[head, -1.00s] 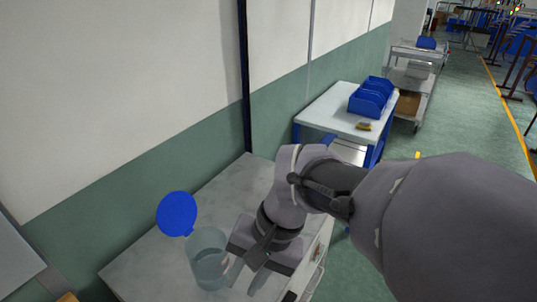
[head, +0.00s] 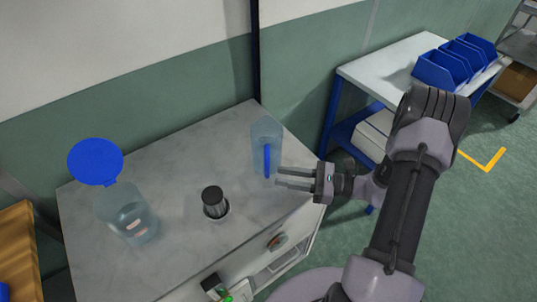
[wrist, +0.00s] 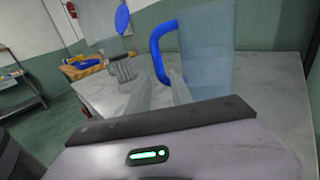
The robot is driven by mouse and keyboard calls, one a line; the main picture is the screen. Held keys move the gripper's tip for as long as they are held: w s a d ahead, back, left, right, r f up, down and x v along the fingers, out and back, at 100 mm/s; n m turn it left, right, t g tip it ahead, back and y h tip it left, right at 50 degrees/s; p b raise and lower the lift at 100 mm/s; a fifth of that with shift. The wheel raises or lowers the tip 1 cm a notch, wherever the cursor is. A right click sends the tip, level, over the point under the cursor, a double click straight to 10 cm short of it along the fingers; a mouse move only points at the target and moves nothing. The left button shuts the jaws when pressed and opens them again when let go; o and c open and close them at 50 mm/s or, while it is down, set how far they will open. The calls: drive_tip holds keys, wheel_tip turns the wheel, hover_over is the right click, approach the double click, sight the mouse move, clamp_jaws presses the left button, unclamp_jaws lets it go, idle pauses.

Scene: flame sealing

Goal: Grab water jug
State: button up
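The water jug (head: 264,135) is a clear bluish vessel with a blue handle (head: 267,161). It stands upright near the back right corner of the grey worktop (head: 185,160). My gripper (head: 277,178) comes in from the right, its two thin fingers apart and its tips close to the handle. In the wrist view the jug's body (wrist: 208,65) is just beyond the fingers, and the blue handle (wrist: 158,48) faces my gripper (wrist: 160,84). The handle's lower end appears between or just ahead of the tips; I cannot tell which. No grip on it shows.
A clear container (head: 128,217) with an open round blue lid (head: 97,162) stands at the worktop's left. A dark ribbed cylinder (head: 213,199) stands between it and the jug. A white-topped table (head: 385,65) with blue bins (head: 450,65) is to the right. A wall runs behind.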

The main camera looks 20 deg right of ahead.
drive_tip(key=b+x, duration=0.1)
drive_tip(key=x, duration=0.7)
drive_tip(key=shift+w+a+b, duration=0.15)
drive_tip(key=shift+a+b, duration=0.1)
drive_tip(key=shift+b, duration=0.1)
drive_tip(key=shift+r, duration=0.1)
clamp_jaws()
idle(0.7)
